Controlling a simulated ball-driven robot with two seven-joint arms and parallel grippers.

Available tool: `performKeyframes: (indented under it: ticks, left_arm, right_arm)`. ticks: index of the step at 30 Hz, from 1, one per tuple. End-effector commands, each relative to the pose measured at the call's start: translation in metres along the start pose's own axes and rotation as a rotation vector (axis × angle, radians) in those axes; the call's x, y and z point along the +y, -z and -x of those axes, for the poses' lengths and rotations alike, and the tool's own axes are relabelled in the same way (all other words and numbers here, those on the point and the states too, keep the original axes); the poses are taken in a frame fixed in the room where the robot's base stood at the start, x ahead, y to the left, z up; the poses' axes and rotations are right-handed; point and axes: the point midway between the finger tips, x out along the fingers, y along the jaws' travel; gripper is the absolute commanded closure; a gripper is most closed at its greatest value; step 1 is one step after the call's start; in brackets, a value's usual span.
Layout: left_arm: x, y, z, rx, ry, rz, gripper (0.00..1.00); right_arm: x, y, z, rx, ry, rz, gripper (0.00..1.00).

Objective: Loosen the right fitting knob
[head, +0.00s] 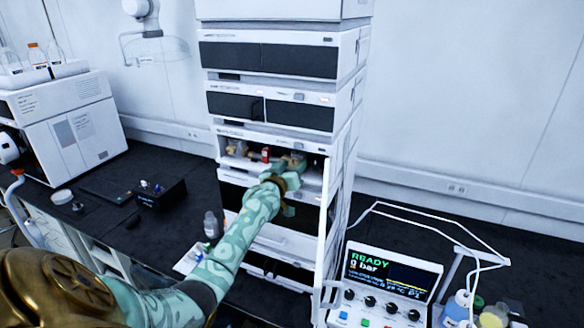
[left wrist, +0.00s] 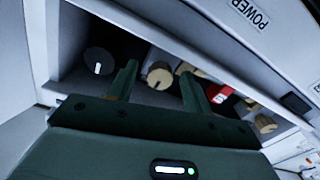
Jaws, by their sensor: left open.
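In the head view, the open bay of the stack holds a tan fitting knob (head: 237,147) at left, a red part (head: 265,155) in the middle and tan parts (head: 297,158) at right. My left gripper (head: 284,178) is in front of the bay's right half and hides part of it. In the left wrist view, my left gripper (left wrist: 158,85) is open, its fingers on either side of a tan round knob (left wrist: 160,76). I cannot tell whether they touch it. A dark knob (left wrist: 98,62) with a white mark, a red part (left wrist: 221,94) and another tan knob (left wrist: 265,124) also show.
An open white door (head: 334,200) stands at the bay's right side. A control box (head: 385,285) with a screen sits at lower right. A small bottle (head: 211,224) and a black box (head: 160,193) stand on the dark bench to the left.

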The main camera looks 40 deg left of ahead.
Motion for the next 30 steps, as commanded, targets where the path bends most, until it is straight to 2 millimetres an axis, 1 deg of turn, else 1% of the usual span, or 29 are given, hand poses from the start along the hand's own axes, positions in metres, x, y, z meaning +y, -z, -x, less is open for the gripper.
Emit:
performKeyframes:
  ticks: [2, 3, 5, 6, 7, 8, 15, 20, 26, 30]
  left_arm:
    - [0.0, 0.0, 0.0, 0.0, 0.0, 0.0, 0.5]
    - [0.0, 0.0, 0.0, 0.0, 0.0, 0.0, 0.53]
    - [0.0, 0.0, 0.0, 0.0, 0.0, 0.0, 0.69]
    - [0.0, 0.0, 0.0, 0.0, 0.0, 0.0, 0.81]
    - [0.0, 0.0, 0.0, 0.0, 0.0, 0.0, 0.89]
    - [0.0, 0.0, 0.0, 0.0, 0.0, 0.0, 0.95]
    - [0.0, 0.0, 0.001, -0.001, 0.001, 0.009, 0.95]
    - [0.0, 0.0, 0.001, -0.002, 0.001, 0.054, 0.95]
    - [0.001, 0.001, 0.001, -0.002, 0.001, 0.176, 0.95]
    - [0.001, 0.002, 0.001, -0.001, 0.001, 0.296, 0.95]
  right_arm:
    - [-0.001, 0.001, 0.0, 0.001, 0.002, 0.0, 1.0]
    - [-0.002, 0.001, 0.0, 0.001, 0.003, 0.0, 1.0]
    - [-0.004, 0.002, 0.0, 0.002, 0.005, 0.0, 1.0]
    - [-0.005, 0.002, 0.0, 0.003, 0.006, -0.001, 1.0]
    - [-0.006, 0.002, 0.0, 0.003, 0.008, -0.001, 1.0]
    - [-0.007, 0.003, 0.0, 0.003, 0.009, -0.001, 1.0]
    - [-0.007, 0.003, 0.001, 0.004, 0.01, 0.0, 1.0]
    - [-0.006, 0.003, 0.004, 0.004, 0.008, 0.0, 1.0]
    - [-0.003, 0.004, 0.013, 0.003, 0.005, 0.001, 1.0]
    - [-0.001, 0.004, 0.019, 0.002, 0.003, 0.002, 1.0]
